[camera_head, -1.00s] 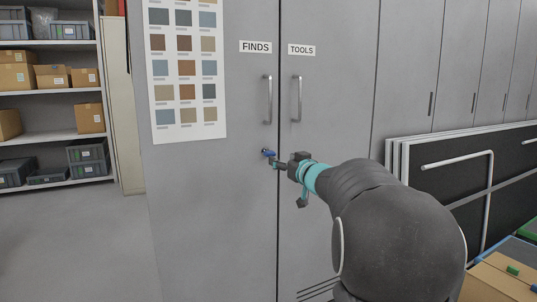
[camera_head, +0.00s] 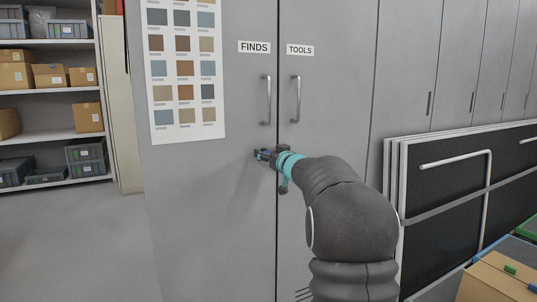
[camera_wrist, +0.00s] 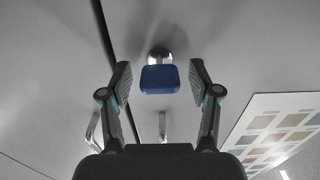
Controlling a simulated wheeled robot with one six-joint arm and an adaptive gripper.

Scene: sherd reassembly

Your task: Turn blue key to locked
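The blue key (camera_wrist: 159,79) sits in a round silver lock on the grey FINDS cabinet door (camera_head: 215,200). In the wrist view it shows between and just beyond the fingertips of my gripper (camera_wrist: 159,85). The fingers are apart, one on each side of the key, with a gap to it on both sides. In the head view my gripper (camera_head: 262,154) is at the lock and mostly hides the key. Lock markings cannot be made out.
Two vertical door handles, the FINDS handle (camera_head: 267,100) and the TOOLS handle (camera_head: 295,100), are above my gripper. A colour chart (camera_head: 184,70) hangs at left. Framed black panels (camera_head: 450,190) lean at right, with a cardboard box (camera_head: 495,280) in front.

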